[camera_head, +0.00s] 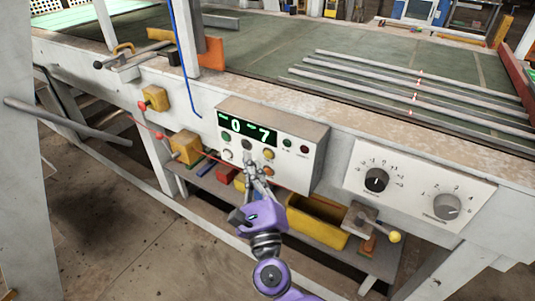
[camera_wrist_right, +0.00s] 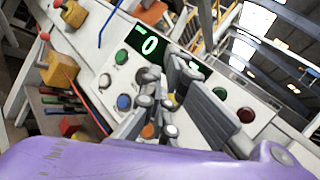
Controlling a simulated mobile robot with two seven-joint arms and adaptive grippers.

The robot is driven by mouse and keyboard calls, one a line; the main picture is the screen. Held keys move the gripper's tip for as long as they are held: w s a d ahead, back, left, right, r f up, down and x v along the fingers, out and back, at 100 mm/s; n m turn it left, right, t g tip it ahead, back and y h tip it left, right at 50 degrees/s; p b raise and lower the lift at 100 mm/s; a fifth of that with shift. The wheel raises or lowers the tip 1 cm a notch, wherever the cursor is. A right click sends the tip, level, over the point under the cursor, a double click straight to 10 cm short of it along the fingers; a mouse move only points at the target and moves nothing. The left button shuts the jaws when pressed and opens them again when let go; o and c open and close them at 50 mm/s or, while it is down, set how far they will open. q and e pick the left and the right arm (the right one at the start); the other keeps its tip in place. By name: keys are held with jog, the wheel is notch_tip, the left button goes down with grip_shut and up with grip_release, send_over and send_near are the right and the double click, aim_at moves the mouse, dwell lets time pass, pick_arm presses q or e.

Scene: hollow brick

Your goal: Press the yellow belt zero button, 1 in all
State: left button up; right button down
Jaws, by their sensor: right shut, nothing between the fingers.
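The yellow button (camera_head: 269,154) is on the front of the white control box (camera_head: 313,155), below the right end of its display. In the right wrist view, the fingers cover much of the area where it sits. My right gripper (camera_head: 254,172) is shut and empty, in front of the lower part of the box, just below and left of the yellow button. Its fingers point up toward the panel in the head view, and I cannot tell whether they touch it. My left gripper is not in view.
An orange button (camera_head: 268,171) lies just below the yellow one; a blue button (camera_wrist_right: 124,102) and a green one (camera_wrist_right: 121,57) are nearby. A dial panel (camera_head: 418,190) is to the right. A yellow-knobbed lever (camera_head: 394,236) sticks out below.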

jog(key=shift+w+d, duration=0.65)
jog(key=shift+w, duration=0.3)
jog(key=shift+w+d, duration=0.1)
dwell(0.8)
jog(key=shift+w+d, duration=0.15)
jog(key=shift+w, duration=0.05)
jog(key=shift+w+d, duration=0.2)
jog(key=shift+w, duration=0.15)
dwell(0.6)
jog(key=shift+s+a, duration=0.1)
jog(key=shift+s, duration=0.05)
jog(key=shift+s+a, duration=0.35)
jog(key=shift+s, duration=0.2)
jog(key=s+a, duration=0.1)
jog(key=s, duration=0.1)
jog(key=s+a, duration=0.2)
dwell(0.7)
